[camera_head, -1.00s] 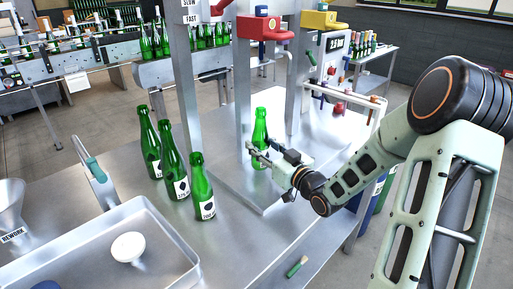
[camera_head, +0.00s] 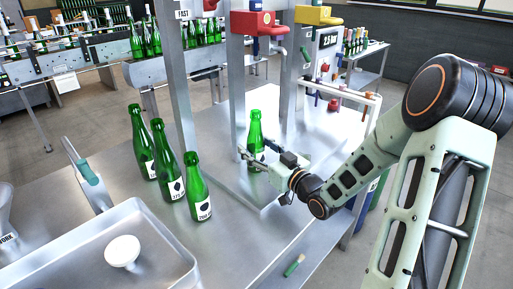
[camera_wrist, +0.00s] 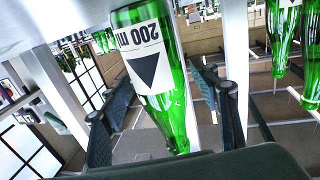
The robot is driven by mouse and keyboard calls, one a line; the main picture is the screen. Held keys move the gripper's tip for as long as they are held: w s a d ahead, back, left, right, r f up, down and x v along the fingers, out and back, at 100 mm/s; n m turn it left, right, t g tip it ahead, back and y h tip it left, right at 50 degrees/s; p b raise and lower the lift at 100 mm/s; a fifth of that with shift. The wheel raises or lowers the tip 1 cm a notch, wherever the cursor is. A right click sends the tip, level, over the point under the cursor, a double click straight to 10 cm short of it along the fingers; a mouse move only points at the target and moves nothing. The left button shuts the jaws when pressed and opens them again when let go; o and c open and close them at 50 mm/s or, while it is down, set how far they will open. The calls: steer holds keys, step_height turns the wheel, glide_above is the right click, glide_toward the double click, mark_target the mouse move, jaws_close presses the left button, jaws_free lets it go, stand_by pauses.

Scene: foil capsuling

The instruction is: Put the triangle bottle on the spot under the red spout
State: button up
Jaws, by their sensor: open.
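The triangle bottle (camera_head: 256,128) is green and stands upright on the metal platform under the red spout (camera_head: 257,24). In the wrist view the triangle bottle (camera_wrist: 158,75) appears upside down, its white label showing a black triangle and "200 ml". My gripper (camera_head: 254,160) is open, low around the bottle, with a finger on either side. In the wrist view my gripper (camera_wrist: 168,115) shows its two dark fingers apart, with visible room beside the bottle. The bottle's base is partly hidden by my gripper in the head view.
Several other green bottles (camera_head: 198,190) stand in a row to the left. A metal tray (camera_head: 165,235) with a white round piece (camera_head: 122,251) is at the front left. A yellow spout (camera_head: 318,15) is right of the red one. Steel posts (camera_head: 237,90) rise close behind the bottle.

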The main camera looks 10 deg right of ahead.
steer(key=shift+r, duration=0.2)
steer(key=v, duration=1.2)
